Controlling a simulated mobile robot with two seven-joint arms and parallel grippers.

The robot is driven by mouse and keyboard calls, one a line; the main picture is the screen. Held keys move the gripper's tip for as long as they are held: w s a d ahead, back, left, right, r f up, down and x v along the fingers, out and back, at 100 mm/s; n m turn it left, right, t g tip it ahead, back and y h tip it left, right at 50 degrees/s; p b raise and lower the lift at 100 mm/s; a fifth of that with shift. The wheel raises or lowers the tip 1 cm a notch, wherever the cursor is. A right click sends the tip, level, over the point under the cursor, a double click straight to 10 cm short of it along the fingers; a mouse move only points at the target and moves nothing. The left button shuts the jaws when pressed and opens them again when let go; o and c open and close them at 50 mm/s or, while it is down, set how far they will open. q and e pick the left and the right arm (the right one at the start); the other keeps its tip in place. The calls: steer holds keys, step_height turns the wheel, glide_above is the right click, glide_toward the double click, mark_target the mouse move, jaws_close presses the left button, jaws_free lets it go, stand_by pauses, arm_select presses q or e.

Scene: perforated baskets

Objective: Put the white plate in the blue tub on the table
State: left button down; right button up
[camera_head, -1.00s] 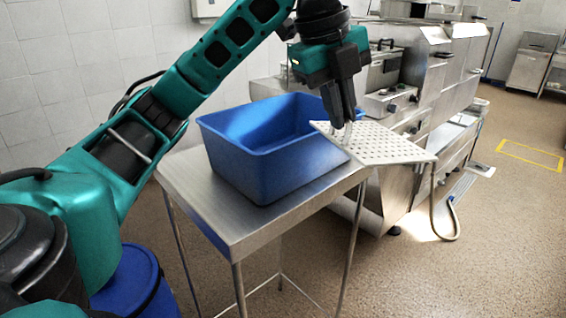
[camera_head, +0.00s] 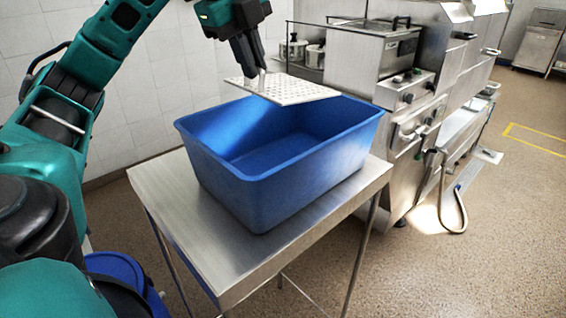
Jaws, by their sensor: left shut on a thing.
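The white perforated plate (camera_head: 290,90) is held by its left edge in my left gripper (camera_head: 256,82), which is shut on it. The plate is roughly level and hangs above the far side of the blue tub (camera_head: 300,172). The blue tub stands upright on the metal table (camera_head: 165,195), and the part of its inside that shows is empty. The plate covers part of the tub's far rim. My right gripper does not show.
Steel kitchen equipment (camera_head: 375,70) with a fryer and knobs stands behind and right of the table. A hose (camera_head: 452,205) hangs down to the floor. A blue barrel (camera_head: 125,280) is at the lower left. The table's near left corner is bare.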

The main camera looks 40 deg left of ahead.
arm_select(q)
steer(key=shift+w, duration=0.25)
steer(key=shift+w+d+r+t, duration=0.1)
steer(key=shift+w+d+t, duration=0.1)
steer(key=shift+w+t, duration=0.55)
steer(key=shift+w, duration=0.25)
steer(key=shift+f, duration=0.35)
step_height(320, 180, down, 16)
steer(key=b, duration=0.5)
steer(key=shift+a+r+b, duration=0.1)
steer(key=shift+r+b, duration=0.15)
steer(key=shift+b, duration=0.15)
step_height(320, 180, down, 4)
steer(key=shift+r+b, duration=0.2)
steer(key=shift+b, duration=0.6)
steer(key=shift+f, duration=0.25)
steer(key=c, duration=1.2)
jaws_free()
